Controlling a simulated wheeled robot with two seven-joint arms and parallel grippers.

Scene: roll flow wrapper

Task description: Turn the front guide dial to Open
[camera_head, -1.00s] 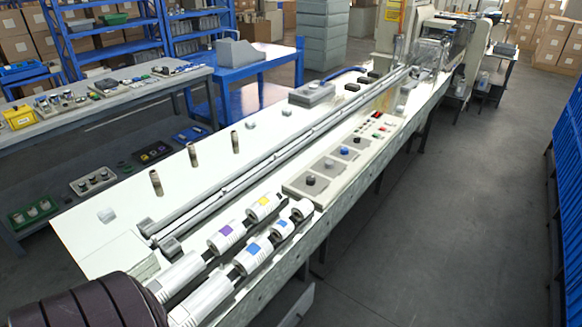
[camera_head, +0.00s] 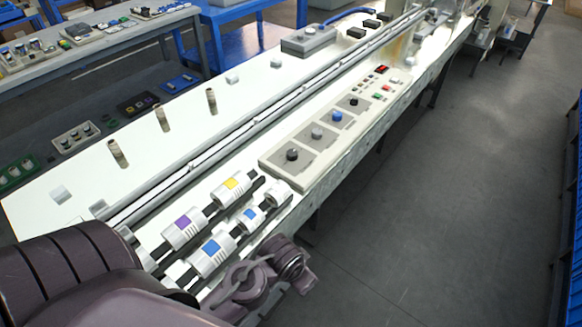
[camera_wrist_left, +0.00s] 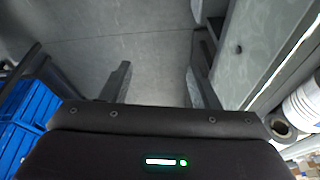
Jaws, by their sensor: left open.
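The control panel (camera_head: 275,166) lies on the near edge of the long white machine bench. It carries a row of dials: a black one (camera_head: 292,154) nearest, then a grey one (camera_head: 317,132), a blue one (camera_head: 337,115) and another black one (camera_head: 353,101). Their labels are too small to read, so I cannot tell which is the front guide dial. My left arm reaches in at the bottom of the head view, its wrist beside the bench's near edge, short of the panel. My left gripper (camera_wrist_left: 158,80) is open and empty over the floor in the wrist view. My right gripper is not in view.
Rollers with purple (camera_head: 184,222), yellow (camera_head: 231,184) and blue squares stand between my left arm and the panel. Upright brown posts (camera_head: 163,118) stand across the rail. The floor (camera_head: 450,200) right of the bench is clear. Blue crates (camera_wrist_left: 30,120) show in the wrist view.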

